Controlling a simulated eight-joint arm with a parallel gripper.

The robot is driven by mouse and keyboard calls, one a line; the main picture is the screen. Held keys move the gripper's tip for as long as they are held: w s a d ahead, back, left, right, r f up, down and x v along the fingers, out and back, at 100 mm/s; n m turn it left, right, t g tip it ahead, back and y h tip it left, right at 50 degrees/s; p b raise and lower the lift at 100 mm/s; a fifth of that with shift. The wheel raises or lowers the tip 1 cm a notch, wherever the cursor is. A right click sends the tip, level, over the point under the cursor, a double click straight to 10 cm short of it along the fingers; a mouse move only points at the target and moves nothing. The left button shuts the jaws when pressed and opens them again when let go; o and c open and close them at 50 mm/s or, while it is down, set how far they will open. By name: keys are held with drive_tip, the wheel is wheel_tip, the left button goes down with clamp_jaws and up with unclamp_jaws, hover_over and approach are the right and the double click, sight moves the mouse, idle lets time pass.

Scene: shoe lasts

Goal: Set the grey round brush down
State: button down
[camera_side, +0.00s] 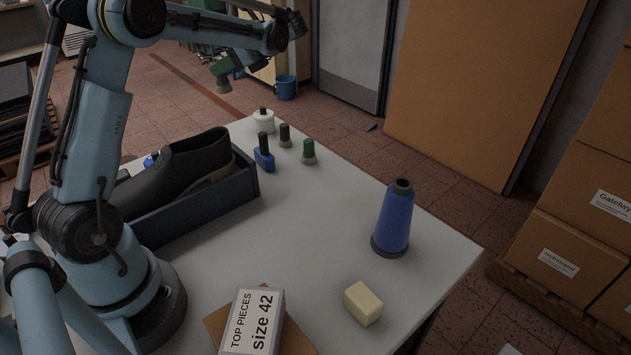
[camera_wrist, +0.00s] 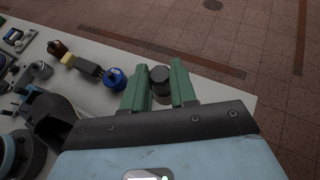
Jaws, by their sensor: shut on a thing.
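The grey round brush (camera_wrist: 160,80) shows as a dark round top with a lighter grey part below, between the two green fingers of my gripper (camera_wrist: 158,86) in the wrist view. My gripper is shut on it. In the side view my gripper (camera_side: 221,68) hangs at the top, beyond the table's far edge in the picture, with the brush (camera_side: 223,86) under it. The brush looks held off the table; its height is hard to judge. The fingers hide its sides.
On the white table (camera_side: 330,215) stand a white bottle (camera_side: 263,123), blue bottle (camera_side: 264,159), dark-handled piece (camera_side: 285,136), green-handled piece (camera_side: 308,153) and blue cone (camera_side: 395,220). The table's middle is clear.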

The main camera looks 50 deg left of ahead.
drive_tip(key=w+d+m+t+y, duration=0.15)
drive_tip(key=d+m+t, duration=0.25)
drive_tip(key=d, duration=0.8)
drive_tip(key=w+d+m+t, duration=0.3)
drive_tip(key=d, duration=0.9)
drive_tip(key=s+d+m+t+h, duration=0.1)
drive_tip(key=s+d+m+t, duration=0.2)
drive_tip(key=d, duration=0.5)
drive_tip(key=s+d+m+t+h, duration=0.1)
drive_tip(key=s+d+m+t, duration=0.2)
drive_tip(key=d, duration=0.5)
drive_tip(key=shift+w+a+f, duration=1)
drive_tip(key=shift+a+f, duration=0.6)
drive_tip(key=shift+f, duration=1.1)
drive_tip(key=shift+w+a+f, duration=0.95)
drive_tip(key=shift+a+f, duration=0.7)
drive_tip(key=shift+f, duration=1.05)
drive_tip(key=shift+w+a+f, duration=1)
drive_tip(key=shift+a+f, duration=0.6)
drive_tip(key=shift+f, duration=1.1)
drive_tip(key=shift+f, duration=0.1)
drive_tip(key=c, duration=0.9)
unclamp_jaws()
